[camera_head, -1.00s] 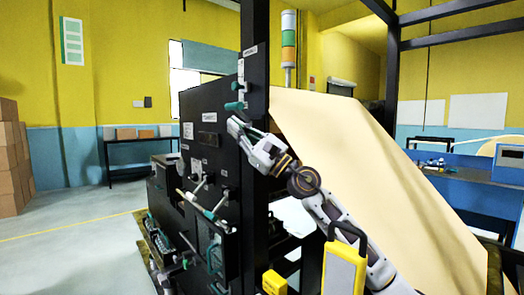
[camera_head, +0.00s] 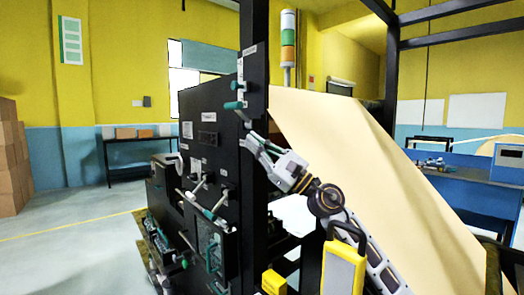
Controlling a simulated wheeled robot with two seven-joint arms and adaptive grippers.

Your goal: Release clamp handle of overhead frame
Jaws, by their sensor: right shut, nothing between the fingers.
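The overhead frame is a black upright post (camera_head: 254,50) with dark beams at the top right. Two small teal handles are on the post: an upper handle (camera_head: 238,86) and a lower handle (camera_head: 233,105). I cannot tell from this view which one is the clamp handle. My right gripper (camera_head: 251,143) is shut and empty. It is in front of the post, below and to the right of the lower handle, apart from it. My left gripper is not in view.
A black machine panel (camera_head: 205,150) with levers and several teal-gripped handles stands left of the post. A wide kraft paper sheet (camera_head: 350,140) slopes down to the right behind my right arm. A yellow-framed device (camera_head: 343,265) stands low in front. Open floor (camera_head: 70,235) is at the left.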

